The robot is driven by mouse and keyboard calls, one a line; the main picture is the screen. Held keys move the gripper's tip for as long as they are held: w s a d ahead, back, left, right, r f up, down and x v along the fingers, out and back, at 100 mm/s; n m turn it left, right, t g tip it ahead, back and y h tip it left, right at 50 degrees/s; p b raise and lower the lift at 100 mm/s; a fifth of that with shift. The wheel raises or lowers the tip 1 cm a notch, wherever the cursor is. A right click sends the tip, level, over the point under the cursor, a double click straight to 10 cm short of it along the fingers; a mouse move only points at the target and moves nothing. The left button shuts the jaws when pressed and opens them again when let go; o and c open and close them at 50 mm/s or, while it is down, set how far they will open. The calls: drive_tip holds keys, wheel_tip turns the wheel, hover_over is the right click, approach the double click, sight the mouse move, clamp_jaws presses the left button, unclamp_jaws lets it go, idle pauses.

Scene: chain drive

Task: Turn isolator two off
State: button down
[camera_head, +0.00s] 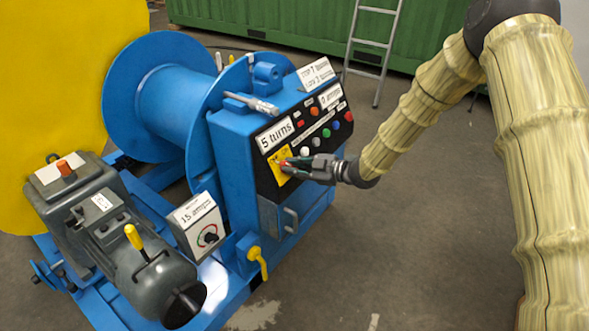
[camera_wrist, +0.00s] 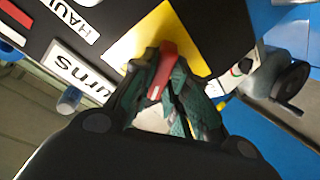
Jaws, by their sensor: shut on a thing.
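A yellow plate (camera_head: 279,171) sits at the lower left of the black control panel on the blue cabinet, with a red switch handle at its middle. My gripper (camera_head: 288,163) reaches in from the right and is shut on this red handle. In the wrist view the red handle (camera_wrist: 164,70) stands between my fingers (camera_wrist: 160,78), in front of the yellow plate (camera_wrist: 187,35). The fingers hide much of the handle and part of the plate. I cannot read an isolator number on the plate, and the handle's exact setting is hard to tell.
Coloured buttons (camera_head: 326,133) and a "5 turns" sign (camera_head: 275,135) sit above the plate. A "15 amps" box with a dial (camera_head: 208,236) stands at the lower left. A yellow lever (camera_head: 258,262) sticks out below. The floor to the right of the cabinet is clear.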

drive_tip(key=shift+n, duration=0.9)
drive_tip(key=c, duration=1.4)
unclamp_jaws()
drive_tip(key=shift+g, duration=0.3)
drive_tip(key=v, duration=1.2)
